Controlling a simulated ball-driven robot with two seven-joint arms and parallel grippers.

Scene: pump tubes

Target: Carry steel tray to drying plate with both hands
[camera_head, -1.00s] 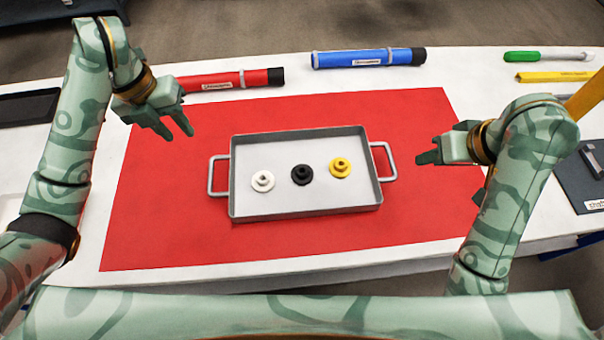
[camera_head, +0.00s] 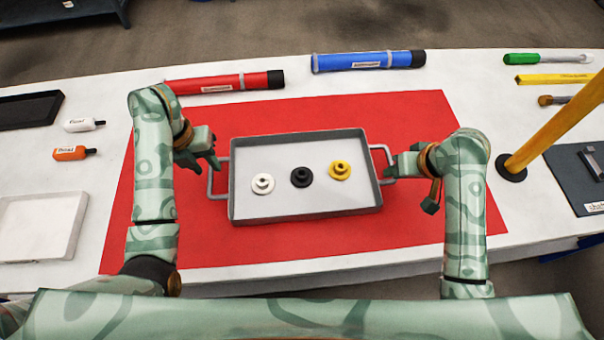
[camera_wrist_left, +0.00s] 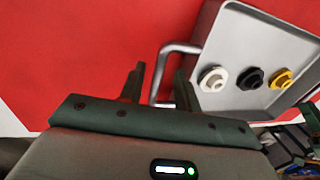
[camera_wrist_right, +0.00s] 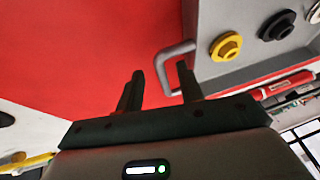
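The steel tray (camera_head: 307,210) lies on the red mat, with a white (camera_head: 262,184), a black (camera_head: 301,176) and a yellow (camera_head: 340,169) flanged part inside. It has a loop handle at each end. My left gripper (camera_head: 213,160) is open at the left handle (camera_wrist_left: 166,62); its fingers (camera_wrist_left: 160,75) are apart around the handle's near end. My right gripper (camera_head: 391,172) is open at the right handle (camera_wrist_right: 172,62), its fingers (camera_wrist_right: 160,78) apart close to it. I cannot tell whether either touches. I cannot tell which thing is the drying plate.
A white shallow tray (camera_head: 38,250) and two small bottles (camera_head: 84,125) are at left, a dark tray (camera_head: 28,110) behind. Red (camera_head: 225,84) and blue (camera_head: 365,61) tubes lie at the back. A yellow post (camera_head: 550,127) stands at right. Red mat (camera_head: 290,115) is clear behind the tray.

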